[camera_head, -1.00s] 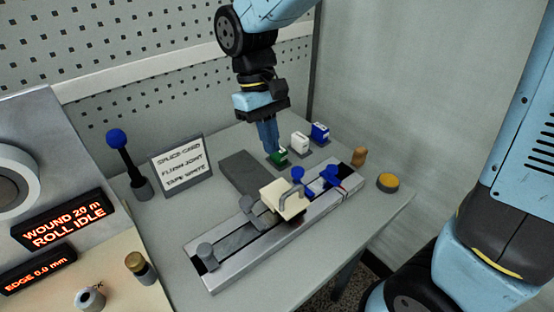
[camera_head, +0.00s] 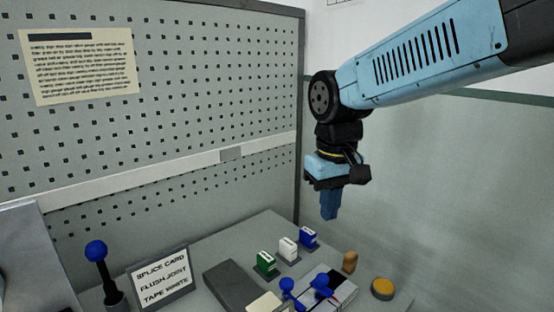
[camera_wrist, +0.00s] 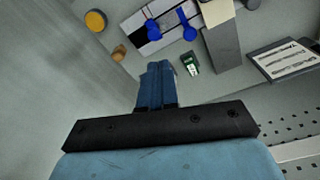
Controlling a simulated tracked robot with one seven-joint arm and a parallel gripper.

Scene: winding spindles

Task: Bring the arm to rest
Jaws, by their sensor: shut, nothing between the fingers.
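My gripper (camera_head: 329,205) hangs pointing down above the back right of the bench, in front of the plain grey wall. Its blue fingers are together with nothing between them; they also show in the wrist view (camera_wrist: 156,85). The fingertips are clear of the bench and of everything on it. My blue arm reaches in from the upper right in the head view.
Green (camera_head: 266,262), white (camera_head: 288,248) and blue (camera_head: 308,237) tape blocks stand in a row on the bench. A splice card (camera_head: 162,280), blue-knobbed lever (camera_head: 96,252), wooden peg (camera_head: 350,261) and yellow button (camera_head: 382,288) stand around. A pegboard (camera_head: 220,90) rises behind.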

